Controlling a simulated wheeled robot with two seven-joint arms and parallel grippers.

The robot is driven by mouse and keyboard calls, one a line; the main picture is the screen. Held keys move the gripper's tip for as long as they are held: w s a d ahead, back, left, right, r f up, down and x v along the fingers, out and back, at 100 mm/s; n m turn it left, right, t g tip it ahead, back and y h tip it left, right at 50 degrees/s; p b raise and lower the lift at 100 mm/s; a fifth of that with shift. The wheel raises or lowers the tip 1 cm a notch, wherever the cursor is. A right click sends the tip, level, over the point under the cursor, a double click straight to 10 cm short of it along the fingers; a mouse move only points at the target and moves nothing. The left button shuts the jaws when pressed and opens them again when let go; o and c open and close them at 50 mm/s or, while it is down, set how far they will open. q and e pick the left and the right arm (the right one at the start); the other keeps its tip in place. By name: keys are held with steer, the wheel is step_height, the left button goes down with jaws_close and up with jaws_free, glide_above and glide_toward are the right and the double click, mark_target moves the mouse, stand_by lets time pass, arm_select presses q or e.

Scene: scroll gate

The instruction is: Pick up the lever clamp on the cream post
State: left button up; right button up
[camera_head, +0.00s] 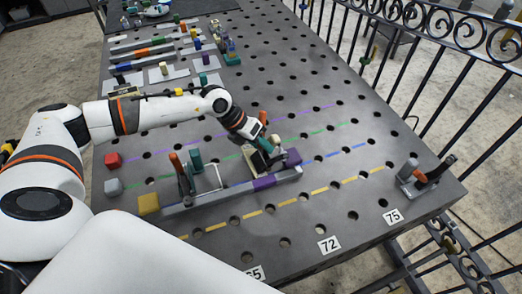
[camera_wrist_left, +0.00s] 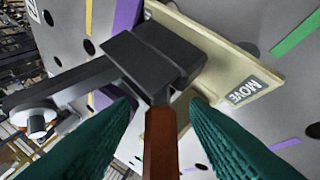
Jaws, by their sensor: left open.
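My left gripper (camera_head: 266,144) is at the post from above. Its teal fingers (camera_wrist_left: 164,106) are open, one on each side of the handle, with gaps visible. In the head view the gripper hides much of the clamp. My right gripper is not in view.
The grey bar (camera_head: 222,196) has purple parts, including a purple block (camera_head: 292,157) right of the post. Red (camera_head: 113,160) and yellow (camera_head: 148,204) blocks lie left. A black railing borders the right.

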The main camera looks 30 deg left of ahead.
arm_select(q)
steer(key=shift+w+f, duration=0.1)
steer(key=shift+f, duration=0.05)
jaws_close()
stand_by(1.3)
steer(key=shift+w+r, duration=0.1)
steer(key=shift+r, duration=0.1)
